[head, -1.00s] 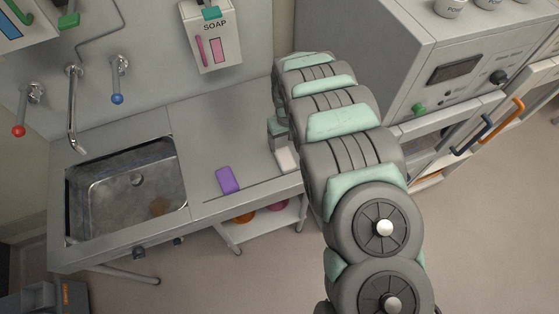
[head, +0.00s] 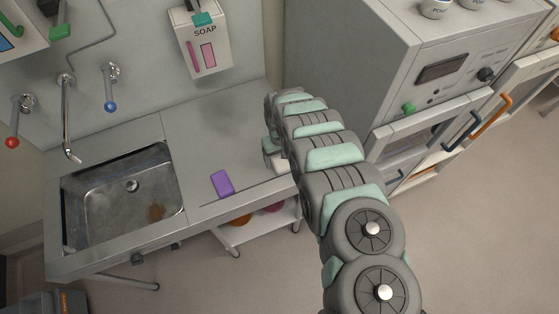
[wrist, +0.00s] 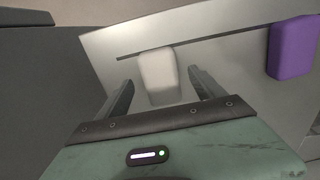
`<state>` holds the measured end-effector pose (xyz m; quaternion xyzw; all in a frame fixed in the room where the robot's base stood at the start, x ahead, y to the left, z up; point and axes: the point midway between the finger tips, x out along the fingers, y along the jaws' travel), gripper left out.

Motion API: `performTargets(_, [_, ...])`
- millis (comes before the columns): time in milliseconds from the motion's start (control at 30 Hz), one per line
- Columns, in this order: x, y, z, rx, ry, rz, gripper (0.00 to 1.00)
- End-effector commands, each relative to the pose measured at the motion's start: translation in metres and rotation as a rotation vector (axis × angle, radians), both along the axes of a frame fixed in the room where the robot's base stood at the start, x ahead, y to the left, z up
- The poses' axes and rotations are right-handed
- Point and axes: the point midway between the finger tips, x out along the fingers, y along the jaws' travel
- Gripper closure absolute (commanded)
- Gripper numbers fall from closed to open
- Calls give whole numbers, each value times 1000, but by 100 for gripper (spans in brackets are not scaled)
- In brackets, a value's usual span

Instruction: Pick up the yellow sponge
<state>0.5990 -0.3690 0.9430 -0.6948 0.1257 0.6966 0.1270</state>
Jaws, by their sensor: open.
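No clearly yellow sponge shows in either view. A whitish, sponge-like block (wrist: 159,75) lies on the counter, between the two open fingers of my gripper (wrist: 160,92) in the wrist view. I cannot tell whether the fingers touch it; a gap shows on each side. In the head view the white block (head: 282,165) is partly hidden by my gripper (head: 272,150) and arm near the counter's front edge. A purple block (head: 222,184) lies to its left in the head view; it is at the right in the wrist view (wrist: 292,47).
A metal sink (head: 121,192) with a brownish patch (head: 155,212) is at the left. The counter (head: 210,130) is clear behind the blocks. A soap dispenser (head: 203,45) hangs on the wall. A grey cabinet (head: 345,65) stands right of the counter, with a lower shelf under the counter.

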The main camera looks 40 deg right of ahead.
Motion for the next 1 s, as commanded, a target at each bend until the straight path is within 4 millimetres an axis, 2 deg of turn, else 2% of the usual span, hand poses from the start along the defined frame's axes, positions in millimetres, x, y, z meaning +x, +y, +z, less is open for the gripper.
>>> performTargets(133, [0, 3, -15, 2, -2, -1, 22])
performTargets(333, [1, 2, -28, 0, -3, 0, 22])
performTargets(667, [0, 1, -30, -3, -1, -1, 22])
performTargets(1000, [1, 0, -30, -2, -2, -1, 48])
